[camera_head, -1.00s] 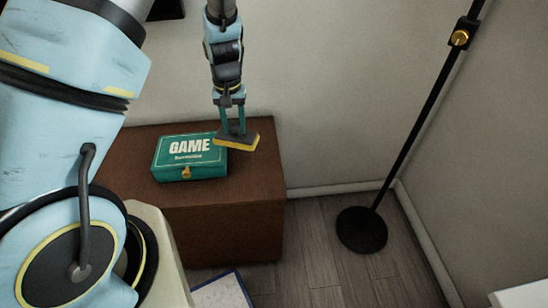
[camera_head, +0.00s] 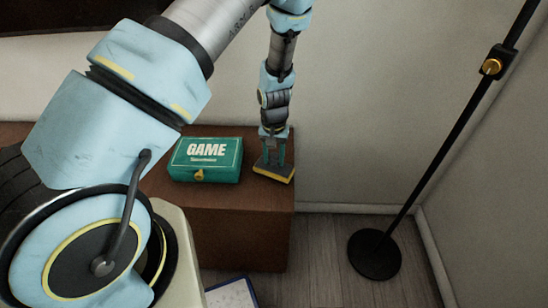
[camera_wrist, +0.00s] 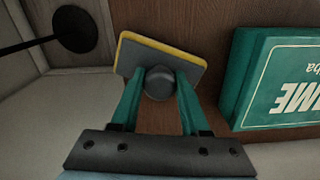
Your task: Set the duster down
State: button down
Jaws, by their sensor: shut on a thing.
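The duster (camera_head: 273,173) is a flat dark-grey block with a yellow edge and a round dark knob. My gripper (camera_head: 274,158) is shut on its knob from above, with one green finger on each side. In the head view the duster is at the right end of the brown wooden cabinet top (camera_head: 262,197), just right of the game box. Whether its underside touches the wood cannot be told. In the wrist view the duster (camera_wrist: 168,60) is over the wood, with a strip of bare wood between it and the green box.
A green game box (camera_head: 206,160) lies on the cabinet beside the duster; it also shows in the wrist view (camera_wrist: 275,85). A black floor lamp (camera_head: 375,254) stands to the right. The wall is close behind. A white, blue-edged item (camera_head: 230,294) lies on the floor.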

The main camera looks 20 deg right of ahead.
aim_at(273, 156)
jog(key=shift+f, duration=0.3)
jog(key=shift+f, duration=0.2)
jog(key=shift+c, duration=2)
grip_release()
jog(key=shift+r, duration=0.15)
notch_tip(273, 156, up, 12)
jog(key=b, duration=0.1)
jog(key=shift+b, duration=0.35)
